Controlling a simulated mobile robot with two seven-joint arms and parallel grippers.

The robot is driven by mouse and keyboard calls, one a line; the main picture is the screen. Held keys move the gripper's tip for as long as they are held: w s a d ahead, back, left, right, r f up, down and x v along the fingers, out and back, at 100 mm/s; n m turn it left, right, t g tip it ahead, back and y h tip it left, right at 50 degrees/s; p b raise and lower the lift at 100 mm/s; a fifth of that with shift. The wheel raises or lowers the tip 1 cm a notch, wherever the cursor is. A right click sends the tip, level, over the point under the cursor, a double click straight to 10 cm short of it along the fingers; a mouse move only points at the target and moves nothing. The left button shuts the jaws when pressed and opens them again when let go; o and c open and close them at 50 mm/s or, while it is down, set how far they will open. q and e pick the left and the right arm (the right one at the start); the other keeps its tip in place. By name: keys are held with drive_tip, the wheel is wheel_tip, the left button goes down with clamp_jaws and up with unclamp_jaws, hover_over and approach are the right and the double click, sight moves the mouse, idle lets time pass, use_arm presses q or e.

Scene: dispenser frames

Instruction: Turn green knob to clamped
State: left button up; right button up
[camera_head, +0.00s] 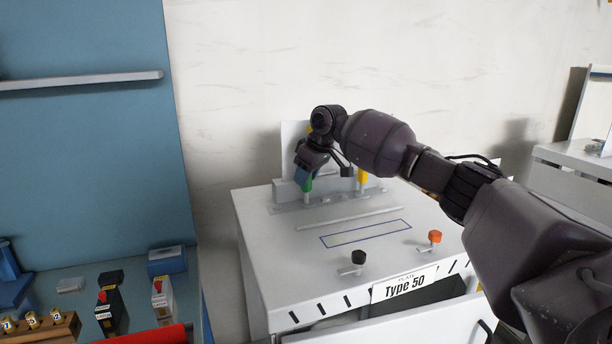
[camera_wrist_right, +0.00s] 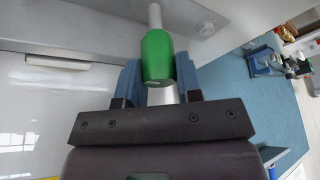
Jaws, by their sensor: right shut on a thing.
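The green knob (camera_wrist_right: 157,56) sits on a light metal stem in the right wrist view, between the two blue fingers of my right gripper (camera_wrist_right: 158,85). The right gripper is shut on it. In the head view my right arm reaches in from the right, and the right gripper (camera_head: 304,180) is at the back left of the white cabinet (camera_head: 290,239). Only a small green part of the knob (camera_head: 308,184) shows there below the fingers. I cannot read any clamped marking. My left gripper is not in view.
A yellow knob (camera_head: 362,178) stands to the right of the green one. A black knob (camera_head: 358,257) and an orange knob (camera_head: 435,237) are on the cabinet's front part. A "Type 50" label (camera_head: 405,286) is at the front edge. A blue-topped bench with small items is at left.

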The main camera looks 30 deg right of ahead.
drive_tip(key=shift+f+n+g+y, duration=0.1)
drive_tip(key=shift+n+g+y, duration=0.45)
drive_tip(key=shift+n, duration=1.35)
drive_tip(key=o, duration=0.9)
drive_tip(key=shift+s, duration=0.1)
drive_tip(key=shift+o, duration=0.2)
drive_tip(key=b+v, duration=0.1)
drive_tip(key=v, duration=1)
